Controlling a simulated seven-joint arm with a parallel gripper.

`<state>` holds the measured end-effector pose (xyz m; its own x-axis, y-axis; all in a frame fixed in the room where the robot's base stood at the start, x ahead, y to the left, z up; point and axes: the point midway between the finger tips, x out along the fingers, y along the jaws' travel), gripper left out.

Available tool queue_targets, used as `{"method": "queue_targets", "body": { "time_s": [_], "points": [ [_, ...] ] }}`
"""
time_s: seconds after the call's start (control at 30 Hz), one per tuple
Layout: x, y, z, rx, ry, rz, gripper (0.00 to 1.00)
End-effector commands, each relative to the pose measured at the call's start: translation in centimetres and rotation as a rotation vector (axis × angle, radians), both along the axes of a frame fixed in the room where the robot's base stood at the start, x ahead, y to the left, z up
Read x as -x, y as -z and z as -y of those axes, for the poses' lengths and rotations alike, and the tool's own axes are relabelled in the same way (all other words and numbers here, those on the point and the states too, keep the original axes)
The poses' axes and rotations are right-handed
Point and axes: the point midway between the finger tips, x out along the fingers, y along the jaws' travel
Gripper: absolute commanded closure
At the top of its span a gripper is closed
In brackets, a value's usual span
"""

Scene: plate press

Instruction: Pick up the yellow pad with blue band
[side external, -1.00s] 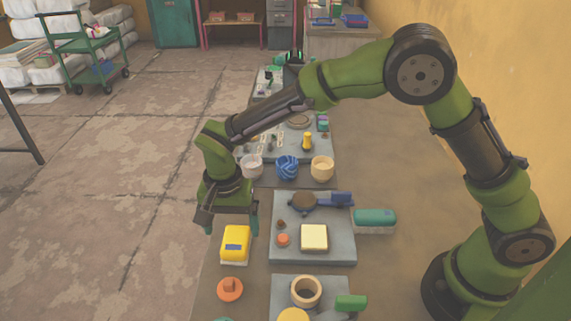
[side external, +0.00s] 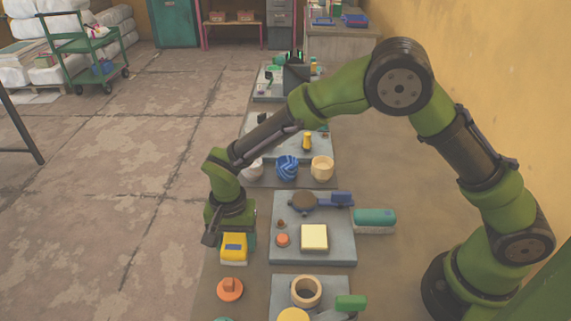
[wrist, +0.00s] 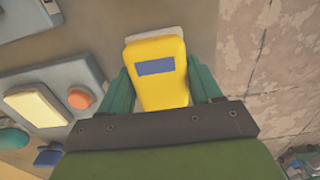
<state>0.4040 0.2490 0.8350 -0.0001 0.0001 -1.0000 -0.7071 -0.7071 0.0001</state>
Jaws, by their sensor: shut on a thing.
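The yellow pad with a blue band (side external: 234,247) lies near the table's left edge in the side external view, with a pale layer under it. In the wrist view the pad (wrist: 160,88) is between the two teal fingers of my gripper (wrist: 163,88), its blue band facing the camera. My gripper (side external: 232,240) is down over the pad's far end and shut on it. The fingertips are partly hidden in the side view. I cannot tell any gap between the pad and the table.
A grey plate with a cream block (side external: 314,237) and an orange button (side external: 283,240) lies to the right. An orange knobbed piece (side external: 230,289) sits nearer the camera. A teal and white brush-like block (side external: 375,220) is further right. Bowls (side external: 287,167) stand behind.

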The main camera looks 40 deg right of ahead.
Motion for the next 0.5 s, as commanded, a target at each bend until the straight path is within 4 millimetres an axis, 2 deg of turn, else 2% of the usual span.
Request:
{"method": "queue_targets", "body": {
  "time_s": [0.27, 0.37, 0.5],
  "points": [
    [0.0, -0.3, 0.0, -0.001, 0.000, 0.002, 0.66],
    [-0.1, -1.3, -0.1, -0.001, 0.000, 0.003, 0.66],
    [-0.1, -4.1, -0.1, -0.003, -0.001, 0.006, 0.66]
  ]
}}
